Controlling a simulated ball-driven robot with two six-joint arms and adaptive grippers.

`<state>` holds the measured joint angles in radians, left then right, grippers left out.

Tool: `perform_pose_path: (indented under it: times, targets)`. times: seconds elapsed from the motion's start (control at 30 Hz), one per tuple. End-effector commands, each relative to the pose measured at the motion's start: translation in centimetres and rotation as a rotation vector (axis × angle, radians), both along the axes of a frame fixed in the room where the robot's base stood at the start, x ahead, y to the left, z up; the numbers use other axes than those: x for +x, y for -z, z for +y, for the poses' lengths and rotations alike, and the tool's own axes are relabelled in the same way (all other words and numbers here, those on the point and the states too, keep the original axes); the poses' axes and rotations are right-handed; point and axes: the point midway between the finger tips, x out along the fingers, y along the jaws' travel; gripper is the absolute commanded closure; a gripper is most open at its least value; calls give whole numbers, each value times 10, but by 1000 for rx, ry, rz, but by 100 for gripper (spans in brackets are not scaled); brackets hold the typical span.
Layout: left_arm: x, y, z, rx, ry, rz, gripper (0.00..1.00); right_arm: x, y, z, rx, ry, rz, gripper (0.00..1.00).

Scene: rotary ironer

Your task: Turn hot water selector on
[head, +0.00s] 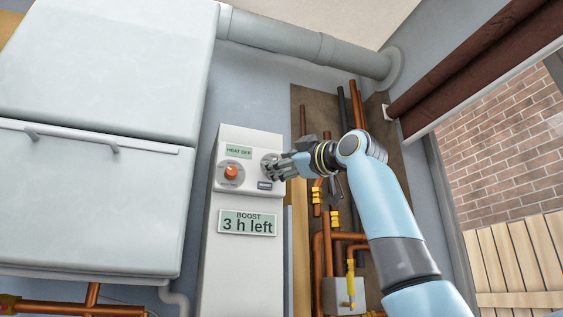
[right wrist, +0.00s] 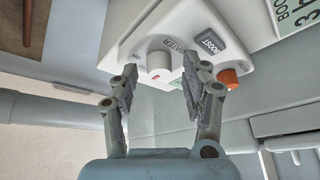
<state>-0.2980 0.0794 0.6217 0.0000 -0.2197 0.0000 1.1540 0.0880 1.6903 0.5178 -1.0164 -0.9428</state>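The hot water selector is a round, light grey knob (right wrist: 160,62) with a small red mark, beside the word "WATER" on a white control box (head: 245,195). In the head view my right gripper (head: 272,168) is at the right part of the box front and mostly covers this knob. In the right wrist view the right gripper (right wrist: 158,84) is open, with the knob beyond and between its two fingertips. I cannot tell if a finger touches it. My left gripper is in neither view.
An orange-red knob (head: 231,172) sits left of the selector, under a "HEAT OFF" display (head: 239,151). A dark BOOST button (right wrist: 211,43) is close to the fingers. A "BOOST 3 h left" display (head: 248,222) is below. Copper pipes (head: 318,255) run right of the box.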

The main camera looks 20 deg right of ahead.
Motion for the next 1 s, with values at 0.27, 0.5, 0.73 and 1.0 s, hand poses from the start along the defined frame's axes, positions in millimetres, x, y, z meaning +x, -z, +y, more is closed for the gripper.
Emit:
perform_pose_path:
  times: [0.27,0.5,0.73,1.0]
  targets:
    - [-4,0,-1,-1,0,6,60,0,0,0,0,0,0,91]
    - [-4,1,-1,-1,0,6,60,0,0,0,4,0,1,100]
    - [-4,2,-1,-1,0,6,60,0,1,1,58,-1,2,100]
    - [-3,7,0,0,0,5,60,0,3,2,243,-1,8,100]
